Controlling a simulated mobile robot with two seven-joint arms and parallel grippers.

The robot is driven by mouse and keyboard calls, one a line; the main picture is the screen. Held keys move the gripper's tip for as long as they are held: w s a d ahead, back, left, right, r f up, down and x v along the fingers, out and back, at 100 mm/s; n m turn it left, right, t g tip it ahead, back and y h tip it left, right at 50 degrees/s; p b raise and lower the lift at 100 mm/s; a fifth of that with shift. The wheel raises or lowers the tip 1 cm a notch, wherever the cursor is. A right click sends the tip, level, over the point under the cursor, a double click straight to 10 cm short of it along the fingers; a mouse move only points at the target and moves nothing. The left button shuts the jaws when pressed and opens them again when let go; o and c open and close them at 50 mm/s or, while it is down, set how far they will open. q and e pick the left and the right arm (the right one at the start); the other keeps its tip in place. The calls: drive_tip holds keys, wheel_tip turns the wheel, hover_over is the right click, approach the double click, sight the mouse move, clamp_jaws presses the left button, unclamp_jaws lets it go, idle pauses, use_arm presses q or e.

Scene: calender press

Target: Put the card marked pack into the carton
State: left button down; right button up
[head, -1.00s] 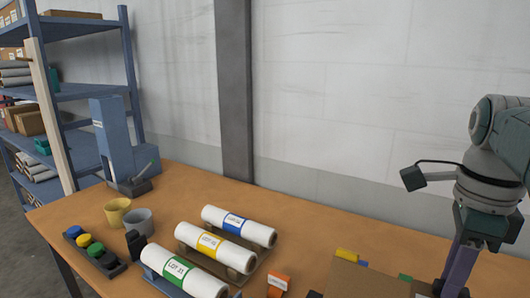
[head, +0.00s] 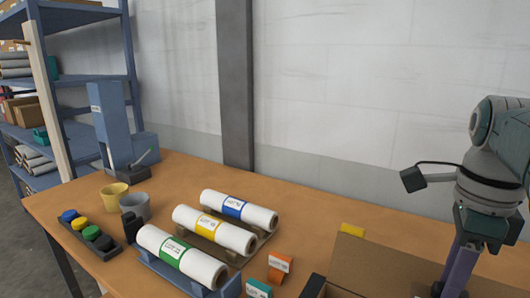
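A brown cardboard carton shows at the bottom right, with one tall panel (head: 385,265) facing me; its inside is mostly out of frame. An orange card with a white label (head: 280,262) stands on the table left of the carton. A teal card with a white label (head: 258,288) stands nearer, cut by the bottom edge. Their print is too small to read, so I cannot tell which is marked pack. My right gripper (head: 455,278) points down at the carton's right side; its tips are not clear. My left gripper is out of view.
Three white rolls with blue (head: 235,208), yellow (head: 210,226) and green (head: 173,250) labels lie on cradles. A button box (head: 90,232), two cups (head: 134,206) and a blue press-like stand (head: 112,125) are at the left.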

drive_tip(key=o, duration=0.4)
drive_tip(key=shift+o, duration=0.2)
wheel_tip(320, 180, up, 10)
drive_tip(key=s+d+f+n+t+h, duration=0.2)
drive_tip(key=s+d+f+n+h, duration=0.2)
drive_tip(key=s+d+f+n, duration=0.45)
drive_tip(key=s+a+f+n+t+y, duration=0.2)
drive_tip(key=s+a+f+n+y, duration=0.15)
drive_tip(key=s+a+n, duration=1.3)
wheel_tip(320, 180, up, 36)
drive_tip(key=w+d+n+p, duration=0.1)
drive_tip(key=w+p, duration=0.1)
drive_tip(key=p, duration=3.2)
drive_tip(key=shift+f+y, duration=0.25)
drive_tip(key=shift+y, duration=0.1)
